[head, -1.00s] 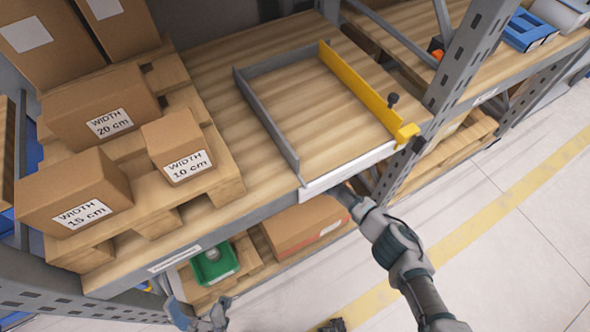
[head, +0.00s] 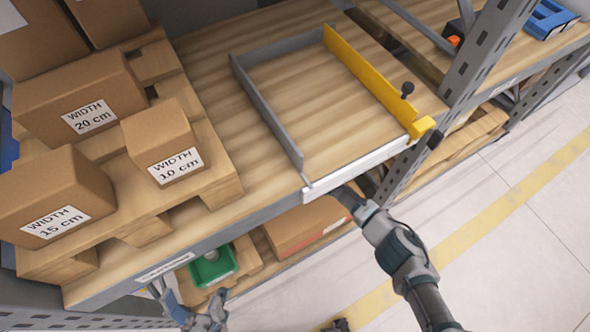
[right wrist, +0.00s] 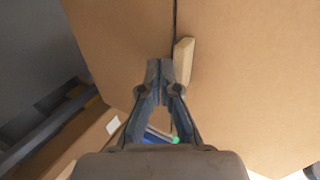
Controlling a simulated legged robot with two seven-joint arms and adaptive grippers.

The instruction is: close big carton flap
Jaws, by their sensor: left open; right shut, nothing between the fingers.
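A brown carton (head: 303,229) lies on the lower shelf, partly hidden under the upper shelf's edge. My right arm reaches in beside it, and the upper shelf's edge hides that hand in the head view. In the right wrist view, my right gripper (right wrist: 160,66) is shut and empty in front of large cardboard panels (right wrist: 250,95). A dark seam runs upward from near its fingertips, with a pale tan strip (right wrist: 184,60) just right of them. I cannot tell if the fingertips touch the cardboard. My left gripper (head: 188,306) is open and empty at the lower left.
The upper shelf holds a grey and yellow frame (head: 372,88) and a pallet (head: 215,178) with labelled boxes (head: 162,142). A green container (head: 213,265) sits below, near my left gripper. A rack upright (head: 455,95) stands right of the frame. The floor at right is clear.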

